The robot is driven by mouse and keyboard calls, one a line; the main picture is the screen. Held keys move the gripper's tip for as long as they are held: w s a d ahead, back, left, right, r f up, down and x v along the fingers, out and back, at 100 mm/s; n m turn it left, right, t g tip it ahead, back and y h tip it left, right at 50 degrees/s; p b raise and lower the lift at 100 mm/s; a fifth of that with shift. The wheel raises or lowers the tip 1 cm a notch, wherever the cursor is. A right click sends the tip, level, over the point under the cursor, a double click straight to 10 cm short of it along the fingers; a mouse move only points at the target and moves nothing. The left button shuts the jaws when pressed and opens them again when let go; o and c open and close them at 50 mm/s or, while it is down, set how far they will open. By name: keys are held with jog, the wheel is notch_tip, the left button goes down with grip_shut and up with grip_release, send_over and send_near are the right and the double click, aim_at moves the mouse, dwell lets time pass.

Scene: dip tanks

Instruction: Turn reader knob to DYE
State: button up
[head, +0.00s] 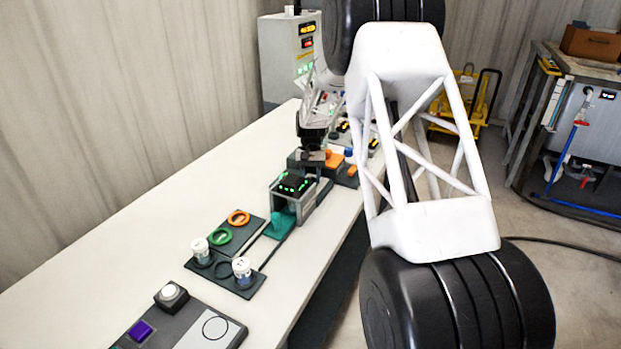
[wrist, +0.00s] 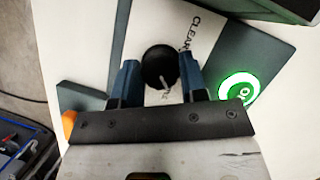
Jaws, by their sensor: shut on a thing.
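The reader knob (wrist: 158,67) is a round black dial with a white pointer line, on a white plate in the wrist view. The pointer faces the lower edge of that picture, tilted slightly right, towards a small label that is partly hidden and unreadable. The word CLEAR (wrist: 187,33) is printed at the knob's upper right. My gripper (wrist: 159,68) has its two blue fingers on either side of the knob and is shut on it. In the head view my gripper (head: 312,158) is low over the bench behind a grey box; the knob is hidden there.
A lit green round button (wrist: 239,89) sits right of the knob. The grey box with green lights (head: 296,187) stands nearer on the bench. The bench's left side (head: 150,225) is clear.

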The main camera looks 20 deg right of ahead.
jog(key=shift+m+y, duration=0.4)
jog(key=shift+m, duration=0.9)
jog(key=shift+t, duration=0.3)
jog(key=o, duration=0.9)
jog(key=v, duration=0.7)
jog(key=shift+w+d+r, duration=0.1)
jog(key=shift+d+r, duration=0.05)
jog(key=shift+r, duration=0.2)
jog(key=shift+r, duration=0.1)
